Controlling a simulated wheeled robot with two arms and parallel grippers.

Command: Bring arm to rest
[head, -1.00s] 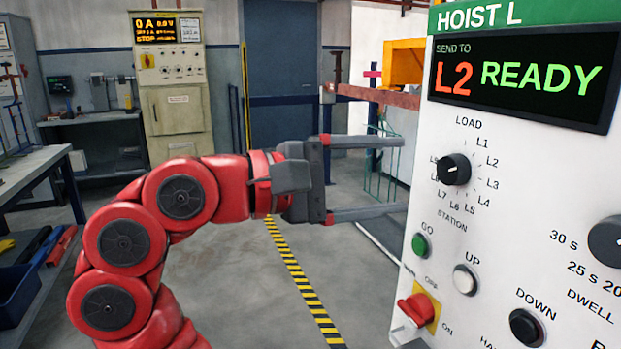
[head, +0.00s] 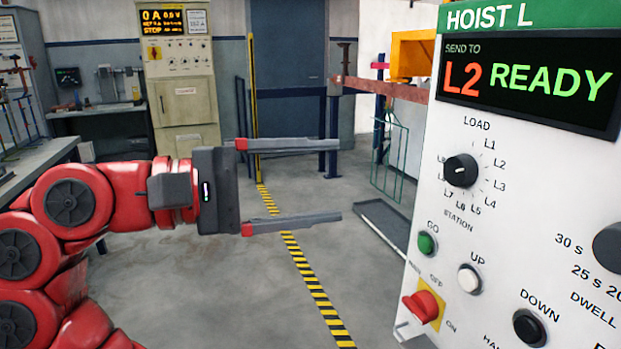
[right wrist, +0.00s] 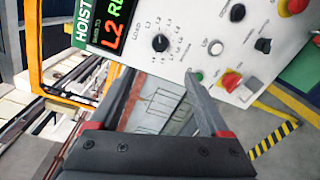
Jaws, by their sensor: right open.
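My right gripper (head: 340,182) is open and empty. In the head view its two grey fingers point right, well apart, toward the hoist control panel with a clear gap to it. The white panel (head: 405,290) stands at the right under a green HOIST L header, and its screen (head: 530,82) reads "SEND TO L2 READY". A black station knob (head: 461,171), a green GO button (head: 427,243) and a red switch (head: 421,307) are on its face. In the right wrist view the open fingers (right wrist: 165,95) show with the panel beyond them. My left gripper is not in view.
A rectifier cabinet (head: 182,107) with a lit display stands at the back left. A grey workbench (head: 40,172) is at the left edge. A yellow-black floor stripe (head: 312,285) crosses open floor.

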